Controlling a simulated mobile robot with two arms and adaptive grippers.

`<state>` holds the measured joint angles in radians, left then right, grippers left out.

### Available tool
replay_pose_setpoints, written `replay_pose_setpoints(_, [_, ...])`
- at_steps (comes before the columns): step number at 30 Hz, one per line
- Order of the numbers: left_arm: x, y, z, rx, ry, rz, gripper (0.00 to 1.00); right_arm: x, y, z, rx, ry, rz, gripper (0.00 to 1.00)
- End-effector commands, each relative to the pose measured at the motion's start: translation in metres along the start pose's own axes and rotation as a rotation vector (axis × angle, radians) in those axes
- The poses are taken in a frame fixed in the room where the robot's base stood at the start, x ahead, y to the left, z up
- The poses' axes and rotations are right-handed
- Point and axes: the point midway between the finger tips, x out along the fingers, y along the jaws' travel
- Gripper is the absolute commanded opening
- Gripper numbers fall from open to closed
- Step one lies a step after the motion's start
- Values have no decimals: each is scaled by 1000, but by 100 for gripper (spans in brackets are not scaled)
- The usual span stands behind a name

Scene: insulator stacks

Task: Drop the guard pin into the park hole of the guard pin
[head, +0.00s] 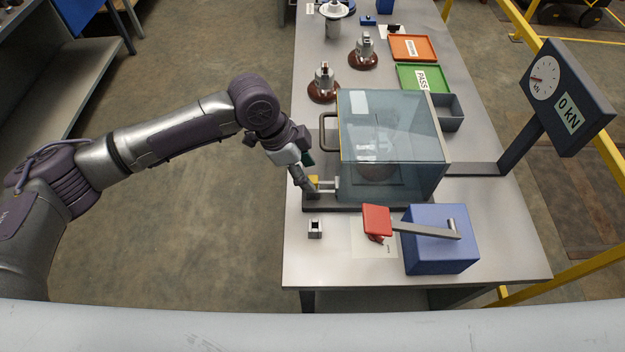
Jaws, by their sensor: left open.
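My left gripper (316,190) is open at the left front corner of the clear guard box (392,134), by its base. A small yellow piece (314,180), which looks like the guard pin's head, shows right at the fingers. I cannot tell whether the fingers touch it or whether the pin sits in a hole, as the gripper hides part of it. A small pale block with a dark top opening (315,229), which may be the park hole, stands on the table in front of the gripper. My right gripper is not in view.
A blue box (441,252) with a grey lever and red handle (377,220) stands at the front right. A dial post reading 0 kN (570,95) rises at the right. Brown insulators (363,58), an orange tray (411,47) and a green tray (424,77) lie behind.

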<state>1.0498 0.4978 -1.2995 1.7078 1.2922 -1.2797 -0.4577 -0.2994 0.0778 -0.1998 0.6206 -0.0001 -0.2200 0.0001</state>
Motion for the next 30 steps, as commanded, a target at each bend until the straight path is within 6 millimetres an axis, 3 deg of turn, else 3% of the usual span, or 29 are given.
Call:
replay_pose_setpoints(6, [29,0,-1,0,0,1,54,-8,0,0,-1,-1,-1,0])
replay_pose_setpoints(15, [34,0,0,1,0,0,52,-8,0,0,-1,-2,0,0])
replay_pose_setpoints(24, [34,0,0,1,0,0,2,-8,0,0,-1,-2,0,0])
replay_pose_setpoints(30, [34,0,-1,1,0,0,0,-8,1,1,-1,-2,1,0])
